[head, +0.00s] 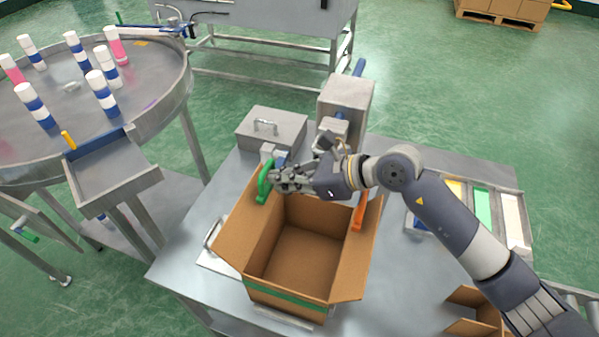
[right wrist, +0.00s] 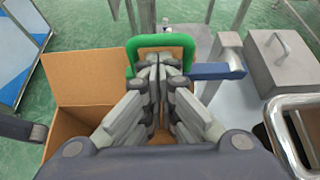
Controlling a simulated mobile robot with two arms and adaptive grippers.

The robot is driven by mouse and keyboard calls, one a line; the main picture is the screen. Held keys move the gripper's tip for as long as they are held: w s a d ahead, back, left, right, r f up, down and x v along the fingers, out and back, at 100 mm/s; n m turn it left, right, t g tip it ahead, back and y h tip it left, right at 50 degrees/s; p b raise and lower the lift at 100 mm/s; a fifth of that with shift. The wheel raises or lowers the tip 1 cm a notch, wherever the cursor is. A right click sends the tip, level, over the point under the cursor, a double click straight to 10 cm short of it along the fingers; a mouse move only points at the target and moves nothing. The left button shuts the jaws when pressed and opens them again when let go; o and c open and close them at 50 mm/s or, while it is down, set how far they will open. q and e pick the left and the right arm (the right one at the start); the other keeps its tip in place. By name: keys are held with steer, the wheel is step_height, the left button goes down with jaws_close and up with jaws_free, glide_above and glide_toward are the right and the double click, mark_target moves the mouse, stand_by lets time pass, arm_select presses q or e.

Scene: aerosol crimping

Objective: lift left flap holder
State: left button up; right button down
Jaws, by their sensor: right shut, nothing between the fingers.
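An open cardboard box (head: 300,250) stands on the metal table with its flaps spread out. A green flap holder (head: 264,182) sits at the box's back left corner, by the left flap. It also shows in the right wrist view (right wrist: 160,41) as a green loop just beyond my fingertips. An orange flap holder (head: 359,212) is at the right flap. My right gripper (head: 276,181) is shut and empty, with its fingertips close beside the green holder; whether they touch it I cannot tell. In the right wrist view my fingers (right wrist: 157,68) are together. My left gripper is not in view.
A metal box with a handle (head: 271,129) and a taller metal block (head: 345,97) stand behind the carton. A round table (head: 150,110) with several aerosol cans is at the left. Coloured trays (head: 483,210) lie at the right. A second carton (head: 470,325) is at the lower right.

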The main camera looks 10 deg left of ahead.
steer(key=shift+a+f, duration=0.2)
steer(key=shift+a, duration=0.1)
steer(key=shift+w+r+m+g, duration=0.3)
steer(key=shift+r+m, duration=0.1)
steer(key=shift+r, duration=0.1)
steer(key=w+d+r+m+g+y+b, duration=0.1)
steer(key=w+r+m+g+b, duration=0.3)
steer(key=w+r+m+b, duration=0.1)
steer(key=shift+w+d+r+g+y+b, duration=0.2)
steer(key=shift+w+g+y+b, duration=0.15)
steer(key=shift+w, duration=0.2)
stand_by(0.6)
steer(key=shift+w+d+r, duration=0.1)
steer(key=shift+r, duration=0.1)
stand_by(0.4)
